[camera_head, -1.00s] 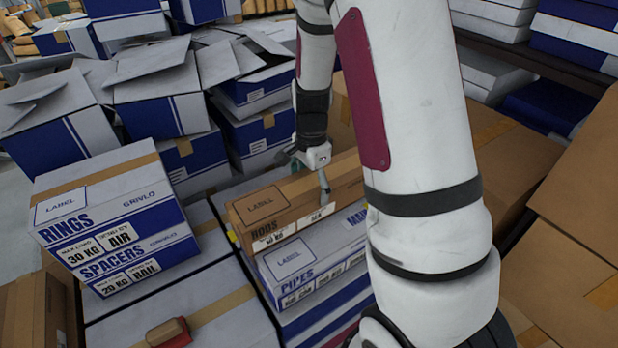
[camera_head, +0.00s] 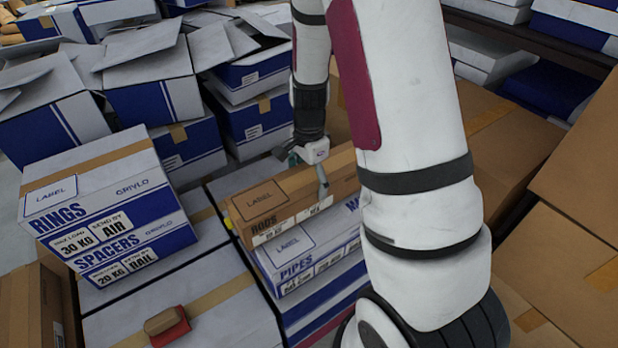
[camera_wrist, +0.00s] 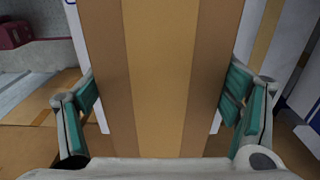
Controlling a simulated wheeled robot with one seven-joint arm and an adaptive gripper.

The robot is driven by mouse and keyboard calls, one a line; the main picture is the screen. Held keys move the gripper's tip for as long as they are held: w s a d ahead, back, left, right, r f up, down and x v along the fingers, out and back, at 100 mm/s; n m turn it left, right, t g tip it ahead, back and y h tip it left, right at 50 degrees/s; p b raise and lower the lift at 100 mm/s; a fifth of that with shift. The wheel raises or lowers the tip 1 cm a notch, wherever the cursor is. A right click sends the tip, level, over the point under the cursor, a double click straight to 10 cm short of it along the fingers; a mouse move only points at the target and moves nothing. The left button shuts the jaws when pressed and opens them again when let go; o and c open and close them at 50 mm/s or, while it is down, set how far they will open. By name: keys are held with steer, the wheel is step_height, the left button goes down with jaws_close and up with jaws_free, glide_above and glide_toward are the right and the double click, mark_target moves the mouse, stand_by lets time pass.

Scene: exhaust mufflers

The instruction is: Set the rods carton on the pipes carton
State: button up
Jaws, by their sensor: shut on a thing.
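The rods carton (camera_head: 262,201) is a long brown box with a label on top and white print on its front. My gripper (camera_head: 307,166) is shut on it, with one finger on its front side and the other behind. In the wrist view the brown carton (camera_wrist: 156,70) with its tan tape strip lies between the green finger pads of my gripper (camera_wrist: 160,100). The white and blue pipes carton (camera_head: 290,262) is just below and in front of it in the picture. The rods carton covers part of its top. I cannot tell whether they touch.
The rings carton (camera_head: 95,190) sits on the spacers carton (camera_head: 130,262) to the left. A small red and brown object (camera_head: 167,325) lies on a taped carton in front. Open blue and white boxes (camera_head: 150,80) crowd the back. Large brown cartons (camera_head: 570,215) stand at right.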

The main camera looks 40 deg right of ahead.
steer(key=shift+f, duration=0.45)
steer(key=o, duration=1.9)
steer(key=shift+r, duration=0.1)
step_height(320, 180, up, 12)
steer(key=shift+f, duration=0.15)
steer(key=s+a+r+n+t, duration=0.1)
steer(key=s+a+r+n, duration=0.3)
steer(key=s+r+n, duration=0.1)
steer(key=s+a+r+n+t, duration=0.2)
steer(key=s+a+r+n, duration=0.2)
steer(key=s+r+n, duration=0.1)
steer(key=s+a+r+n+t, duration=0.2)
steer(key=s+a+r+n, duration=0.2)
steer(key=s+n, duration=0.3)
steer(key=shift+s+a+r+n, duration=0.15)
steer(key=shift+a+r+n, duration=0.1)
steer(key=shift+r+n, duration=0.4)
